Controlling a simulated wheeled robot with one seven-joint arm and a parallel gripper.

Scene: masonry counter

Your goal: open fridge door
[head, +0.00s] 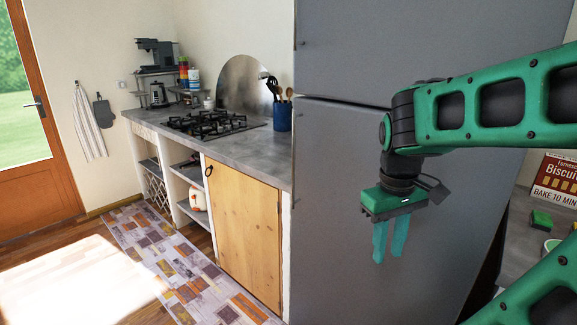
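The fridge is tall and grey, with an upper door (345,45) and a lower door (325,210) parted by a dark horizontal seam. Both doors look closed. No handle is plain to see on either one, and my arm hides part of the front. My gripper (388,258) hangs in front of the lower door with its green fingers pointing down. A narrow gap shows between the fingers, and nothing is held. I cannot tell how far it is from the door surface, but it does not appear to grip it.
A counter (240,150) with a gas hob (210,125) and a blue utensil pot (282,117) adjoins the fridge on the left. A wooden cabinet door (240,230) is below. A patterned rug (170,255) covers open floor. A biscuit box (557,180) stands at right.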

